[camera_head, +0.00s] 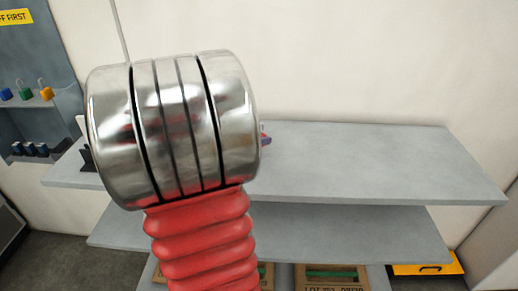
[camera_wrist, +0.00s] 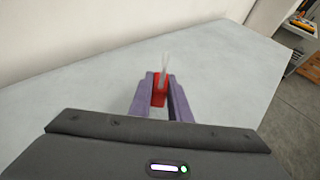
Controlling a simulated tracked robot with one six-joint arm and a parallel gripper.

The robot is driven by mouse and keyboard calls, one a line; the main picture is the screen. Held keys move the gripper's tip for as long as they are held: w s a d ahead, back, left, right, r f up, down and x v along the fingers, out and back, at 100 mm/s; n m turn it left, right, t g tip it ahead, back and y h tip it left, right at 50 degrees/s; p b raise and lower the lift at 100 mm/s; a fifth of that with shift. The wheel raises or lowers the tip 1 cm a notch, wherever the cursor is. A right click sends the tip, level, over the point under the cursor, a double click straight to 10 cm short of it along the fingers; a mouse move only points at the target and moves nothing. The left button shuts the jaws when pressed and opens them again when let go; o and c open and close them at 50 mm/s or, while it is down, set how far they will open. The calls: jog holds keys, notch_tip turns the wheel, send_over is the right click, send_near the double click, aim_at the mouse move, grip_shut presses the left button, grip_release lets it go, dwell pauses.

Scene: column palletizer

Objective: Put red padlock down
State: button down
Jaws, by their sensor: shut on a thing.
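In the wrist view, a red padlock (camera_wrist: 159,97) with a pale metal shackle sits between the two purple fingers of my gripper (camera_wrist: 162,90). The fingers are shut on the padlock's sides. It is over the grey shelf top (camera_wrist: 85,88); I cannot tell whether the padlock touches it. In the head view, my arm hides most of the gripper and the padlock; only a small purple bit of my gripper (camera_head: 265,140) shows at the arm's right edge, over the upper shelf (camera_head: 380,160).
The shelf top right of my arm is clear. A lower shelf (camera_head: 370,228) sits beneath, with crates (camera_head: 332,277) and a yellow case (camera_head: 428,268) below it. At the left, a wall board holds several padlocks, including an orange one (camera_head: 46,93). A dark object (camera_head: 87,158) stands on the shelf's left end.

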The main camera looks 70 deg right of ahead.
jog(key=shift+f, duration=0.1)
jog(key=shift+f, duration=1.75)
jog(key=c, duration=1.6)
grip_release()
jog(key=shift+f, duration=0.1)
jog(key=shift+c, duration=0.2)
jog(key=v, duration=1.2)
